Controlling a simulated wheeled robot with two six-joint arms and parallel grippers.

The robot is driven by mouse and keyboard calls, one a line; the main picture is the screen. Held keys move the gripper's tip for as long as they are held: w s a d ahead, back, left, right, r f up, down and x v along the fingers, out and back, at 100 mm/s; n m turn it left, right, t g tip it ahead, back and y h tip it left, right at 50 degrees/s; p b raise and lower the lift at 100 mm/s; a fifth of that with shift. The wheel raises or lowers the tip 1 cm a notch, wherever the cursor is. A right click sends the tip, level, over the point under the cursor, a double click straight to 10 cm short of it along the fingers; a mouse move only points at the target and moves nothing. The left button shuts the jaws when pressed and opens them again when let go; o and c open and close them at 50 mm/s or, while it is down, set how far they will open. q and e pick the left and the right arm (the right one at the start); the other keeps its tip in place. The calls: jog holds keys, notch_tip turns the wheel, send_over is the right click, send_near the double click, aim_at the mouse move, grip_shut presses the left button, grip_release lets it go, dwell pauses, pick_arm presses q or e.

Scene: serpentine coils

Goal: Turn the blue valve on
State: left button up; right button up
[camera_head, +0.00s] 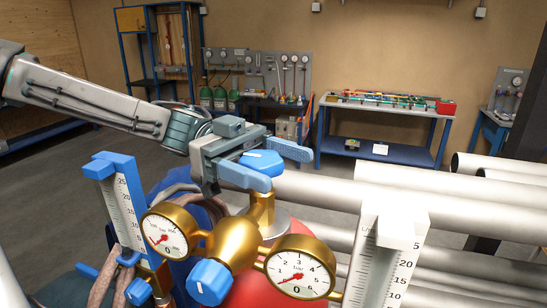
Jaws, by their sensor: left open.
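A gold regulator (235,243) stands in the foreground with a round gauge (165,231) on its left and another gauge (300,270) on its right. A blue knob (208,282) is on its front. Above it, a blue valve handle (262,162) sits over a gold stem. My left gripper (288,170) comes in from the left with its two blue fingers apart, one behind and one in front of this handle. Whether the fingers touch it I cannot tell. My right gripper is not in view.
A scale with a blue cap (108,165) stands left of the regulator, and a white-capped scale (403,222) stands right. Large grey pipes (330,192) run across the right side. A blue workbench (385,155) stands farther back, with open floor before it.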

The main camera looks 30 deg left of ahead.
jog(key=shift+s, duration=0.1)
pick_arm(q)
jog(key=c, duration=1)
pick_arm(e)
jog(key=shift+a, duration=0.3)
pick_arm(q)
jog(key=shift+t, duration=0.3)
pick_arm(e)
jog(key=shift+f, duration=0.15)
pick_arm(q)
jog(key=n+t+b, duration=0.1)
jog(key=n+t, duration=0.1)
jog(key=shift+w+f+t, duration=0.1)
jog(key=shift+w+t, duration=0.05)
jog(key=shift+t, duration=0.25)
jog(key=n+t+b, duration=0.1)
jog(key=t+b, duration=0.1)
jog(key=shift+w+f+n+y+b, duration=0.1)
jog(key=shift+w+n+y+b, duration=0.05)
jog(key=shift+n+y+b, duration=0.2)
jog(key=shift+w+a+r+n+t+b, duration=0.1)
jog(key=shift+r+n+t+b, duration=0.2)
jog(key=shift+t, duration=0.4)
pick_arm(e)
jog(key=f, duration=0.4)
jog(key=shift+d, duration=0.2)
pick_arm(q)
jog(key=shift+f, duration=0.1)
